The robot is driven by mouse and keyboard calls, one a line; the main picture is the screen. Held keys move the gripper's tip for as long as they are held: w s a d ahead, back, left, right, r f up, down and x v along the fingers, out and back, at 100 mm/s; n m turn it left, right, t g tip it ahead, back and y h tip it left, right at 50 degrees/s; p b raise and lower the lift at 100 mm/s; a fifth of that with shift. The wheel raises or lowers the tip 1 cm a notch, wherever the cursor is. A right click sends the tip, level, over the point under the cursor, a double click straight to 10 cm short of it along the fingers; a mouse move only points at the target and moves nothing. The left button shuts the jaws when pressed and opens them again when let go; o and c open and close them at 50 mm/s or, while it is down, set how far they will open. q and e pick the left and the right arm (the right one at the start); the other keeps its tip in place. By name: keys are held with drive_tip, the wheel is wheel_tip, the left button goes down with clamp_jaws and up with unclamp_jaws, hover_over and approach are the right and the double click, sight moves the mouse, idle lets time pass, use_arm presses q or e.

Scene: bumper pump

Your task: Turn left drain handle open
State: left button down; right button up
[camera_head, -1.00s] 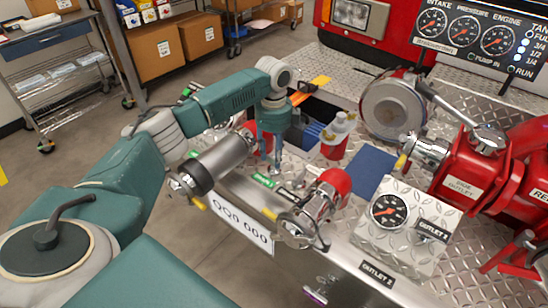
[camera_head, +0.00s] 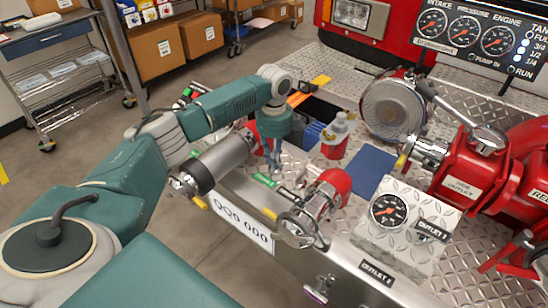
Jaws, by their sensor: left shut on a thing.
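My left gripper (camera_head: 274,160) points down over the bumper deck, behind the silver cylinder. Its fingers are close together at a small green-marked drain handle (camera_head: 266,180), and it is shut on that handle. The fingers and wrist partly hide the handle, so its exact angle is hard to tell. Another small handle or fitting (camera_head: 302,180) with a silver end lies just right of the fingers. My right gripper is not in view.
A red outlet with a silver cap (camera_head: 322,200) stands right of the gripper. A blue pad (camera_head: 373,170) lies on the deck. A gauge box (camera_head: 402,225) and red hose outlet (camera_head: 470,175) fill the right side.

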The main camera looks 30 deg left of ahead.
use_arm(q)
drive_tip(key=shift+s+d+r+n+p, duration=0.15)
drive_tip(key=shift+n+p, duration=0.25)
drive_tip(key=shift+p, duration=0.25)
drive_tip(key=n+p, duration=0.6)
drive_tip(key=p, duration=0.1)
drive_tip(key=shift+d+n, duration=0.1)
drive_tip(key=shift+n, duration=0.2)
drive_tip(key=n+p, duration=0.4)
drive_tip(key=n, duration=0.1)
drive_tip(key=shift+d+n, duration=0.1)
drive_tip(key=shift+n, duration=0.2)
drive_tip(key=n, duration=0.1)
drive_tip(key=n+p, duration=0.1)
drive_tip(key=n, duration=0.2)
drive_tip(key=shift+w+f+n+p, duration=0.25)
drive_tip(key=shift+n+p, duration=0.05)
drive_tip(key=shift+p, duration=0.1)
drive_tip(key=c, duration=1.7)
unclamp_jaws()
drive_tip(key=shift+o, duration=0.2)
drive_tip(key=shift+w, duration=0.1)
